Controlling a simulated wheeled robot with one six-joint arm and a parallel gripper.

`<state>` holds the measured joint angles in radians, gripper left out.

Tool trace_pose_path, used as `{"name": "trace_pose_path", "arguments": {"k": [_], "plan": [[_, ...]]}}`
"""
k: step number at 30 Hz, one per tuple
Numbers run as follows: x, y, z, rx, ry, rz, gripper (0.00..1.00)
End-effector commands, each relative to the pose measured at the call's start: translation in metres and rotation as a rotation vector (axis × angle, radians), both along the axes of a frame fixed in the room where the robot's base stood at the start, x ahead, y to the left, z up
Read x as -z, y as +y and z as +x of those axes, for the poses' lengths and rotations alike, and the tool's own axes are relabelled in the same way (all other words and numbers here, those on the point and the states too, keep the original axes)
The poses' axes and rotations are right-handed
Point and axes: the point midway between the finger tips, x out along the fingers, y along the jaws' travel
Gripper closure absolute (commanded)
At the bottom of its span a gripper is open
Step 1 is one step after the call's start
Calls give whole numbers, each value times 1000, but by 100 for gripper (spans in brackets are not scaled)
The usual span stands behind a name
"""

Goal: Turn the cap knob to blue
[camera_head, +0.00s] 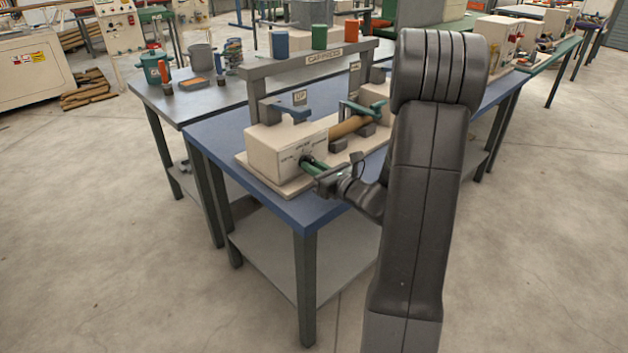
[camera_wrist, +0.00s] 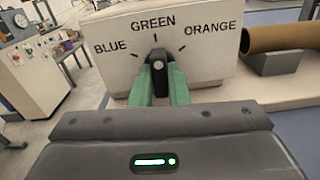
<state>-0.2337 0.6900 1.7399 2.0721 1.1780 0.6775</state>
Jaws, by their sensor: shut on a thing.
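The cap knob (camera_wrist: 157,66) is a small black knob on the front of a cream box (camera_wrist: 205,65). BLUE is printed to its left, GREEN above it and ORANGE to its right, each with a tick mark. The knob stands upright, roughly in line with the GREEN tick. My gripper (camera_wrist: 158,85) is shut on the knob, one green finger on each side, and hides its lower part. In the head view, my gripper (camera_head: 311,167) reaches the front face of the cream box (camera_head: 283,160), and the knob is too small to make out.
The winder stands on a blue table (camera_head: 222,135) with a brown tube (camera_head: 348,127) behind the box. Blue (camera_head: 280,45), green (camera_head: 320,37) and orange (camera_head: 351,30) caps sit on a grey overhead bar (camera_head: 300,64).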

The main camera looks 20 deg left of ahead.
Motion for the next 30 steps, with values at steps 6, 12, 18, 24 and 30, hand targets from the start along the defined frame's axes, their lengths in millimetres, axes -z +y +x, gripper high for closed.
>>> {"name": "trace_pose_path", "arguments": {"k": [6, 12, 18, 24, 30], "plan": [[7, 0, 0, 0, -193, -78, 100], [8, 0, 0, 0, -368, -151, 100], [8, 0, -1, 1, -544, -223, 100], [8, 0, -1, 0, -713, -294, 100], [6, 0, -1, 0, -858, -354, 100]]}}
